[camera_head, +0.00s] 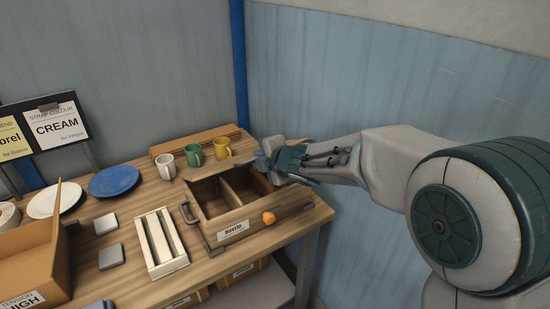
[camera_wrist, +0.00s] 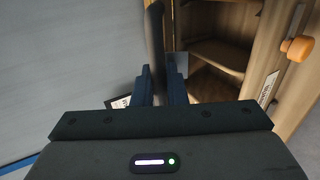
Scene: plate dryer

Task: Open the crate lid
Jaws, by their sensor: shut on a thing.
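The wooden crate (camera_head: 232,213) stands near the table's right end. Its top is open to view in the head camera, showing two compartments; it has a dark handle (camera_head: 187,212) on its left, and a label and an orange knob (camera_head: 268,217) at its front. My gripper (camera_head: 263,164) is at the crate's back right corner and partly hides it. In the wrist view, my gripper (camera_wrist: 160,88) is shut on a dark bar (camera_wrist: 154,42) beside the crate (camera_wrist: 222,55). I cannot tell whether this bar belongs to the lid.
White, green and yellow mugs (camera_head: 194,155) stand behind the crate. A slatted white tray (camera_head: 160,243) is left of it. A blue plate (camera_head: 114,180), a white plate (camera_head: 54,199) and an open cardboard box (camera_head: 30,258) are farther left. A blue wall (camera_head: 400,85) stands behind.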

